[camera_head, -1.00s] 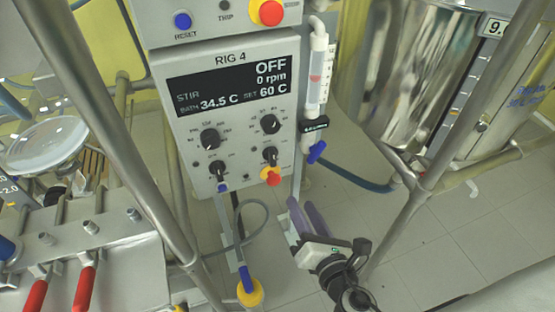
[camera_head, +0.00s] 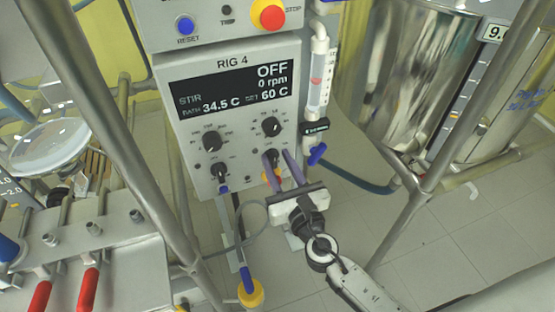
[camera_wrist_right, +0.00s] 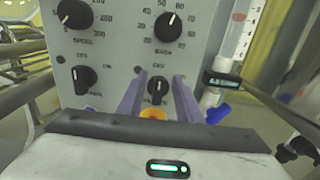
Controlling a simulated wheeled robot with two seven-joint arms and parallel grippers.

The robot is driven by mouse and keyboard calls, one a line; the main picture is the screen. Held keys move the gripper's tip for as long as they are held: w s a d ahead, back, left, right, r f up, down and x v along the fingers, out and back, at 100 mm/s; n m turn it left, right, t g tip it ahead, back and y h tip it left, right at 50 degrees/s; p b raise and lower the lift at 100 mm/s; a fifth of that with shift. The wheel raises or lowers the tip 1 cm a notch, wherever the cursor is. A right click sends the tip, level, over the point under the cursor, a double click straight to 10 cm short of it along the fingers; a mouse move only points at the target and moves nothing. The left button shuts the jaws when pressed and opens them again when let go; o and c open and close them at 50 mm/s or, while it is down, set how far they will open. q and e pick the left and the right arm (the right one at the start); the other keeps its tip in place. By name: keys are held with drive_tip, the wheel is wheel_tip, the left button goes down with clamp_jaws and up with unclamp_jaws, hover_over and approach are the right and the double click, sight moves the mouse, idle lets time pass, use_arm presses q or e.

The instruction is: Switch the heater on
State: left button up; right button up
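The RIG 4 control box (camera_head: 188,137) faces me, with a dark display (camera_head: 230,88) reading OFF, 0 rpm, bath 34.5 C, set 60 C. The lower right black rotary switch (camera_wrist_right: 157,88) has its white mark pointing up toward an OFF label; its lower label is too small to read. My right gripper (camera_head: 277,155) is in front of this switch. In the right wrist view, its two purple fingers (camera_wrist_right: 160,80) stand apart on either side of the switch, with a gap visible on both sides. My left gripper is not in view.
Above the switch is the bath dial (camera_wrist_right: 168,26); to its left are the speed dial (camera_wrist_right: 74,13) and another switch (camera_wrist_right: 84,79). A yellow-red part (camera_wrist_right: 153,113) sits just below. A glass tube with a blue tap (camera_head: 317,154) and metal frame poles stand right of the box.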

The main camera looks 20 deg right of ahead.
drive_tip(key=shift+w, duration=0.25)
drive_tip(key=c, duration=0.7)
clamp_jaws()
